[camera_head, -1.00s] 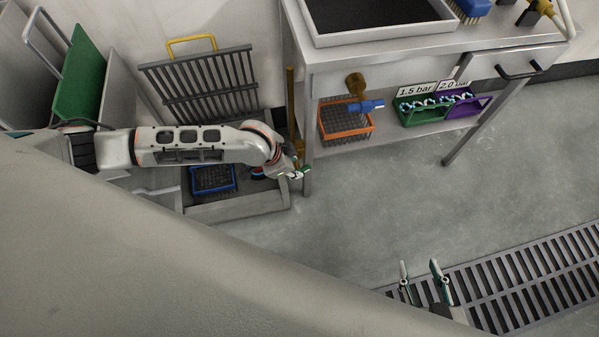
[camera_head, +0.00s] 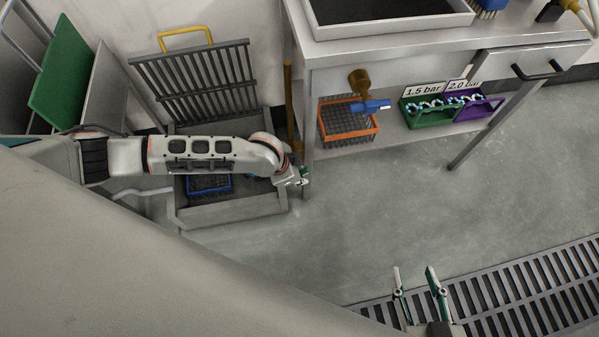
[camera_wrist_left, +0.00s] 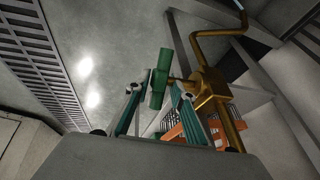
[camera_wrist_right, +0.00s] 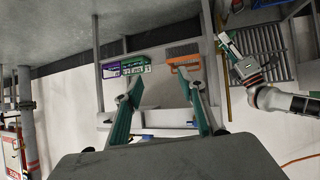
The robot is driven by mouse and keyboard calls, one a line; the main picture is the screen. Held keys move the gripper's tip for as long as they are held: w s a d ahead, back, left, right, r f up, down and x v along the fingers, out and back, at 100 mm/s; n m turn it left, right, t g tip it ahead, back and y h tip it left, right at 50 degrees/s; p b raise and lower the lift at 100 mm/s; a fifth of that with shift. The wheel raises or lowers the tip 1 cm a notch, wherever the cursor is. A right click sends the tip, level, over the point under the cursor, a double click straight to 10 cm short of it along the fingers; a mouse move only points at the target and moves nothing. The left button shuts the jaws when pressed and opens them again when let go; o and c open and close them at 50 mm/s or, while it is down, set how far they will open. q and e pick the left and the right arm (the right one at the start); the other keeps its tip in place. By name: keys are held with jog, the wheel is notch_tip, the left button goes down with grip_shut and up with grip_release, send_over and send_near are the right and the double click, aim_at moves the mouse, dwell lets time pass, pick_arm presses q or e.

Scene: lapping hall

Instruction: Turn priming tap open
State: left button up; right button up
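A brass valve (camera_wrist_left: 207,88) with a green bar-shaped handle (camera_wrist_left: 158,80) shows in the left wrist view. My left gripper (camera_wrist_left: 155,88) is open, with the handle between and just beyond its fingertips; contact cannot be told. In the head view my left gripper (camera_head: 299,178) is by the bench's front left leg, near an upright brass pipe (camera_head: 289,105). A second brass tap (camera_head: 358,82) with a blue handle (camera_head: 371,106) hangs under the bench. No label shows which is the priming tap. My right gripper (camera_head: 415,283) is open and empty over the floor.
The steel bench (camera_head: 400,53) has a lower shelf with an orange crate (camera_head: 373,134), a green bin (camera_head: 428,121) and a purple bin (camera_head: 487,110). A grey tray (camera_head: 232,210) lies under my left arm. A floor grate (camera_head: 510,295) is at right. The mid floor is clear.

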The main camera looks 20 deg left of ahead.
pick_arm(q)
grip_shut()
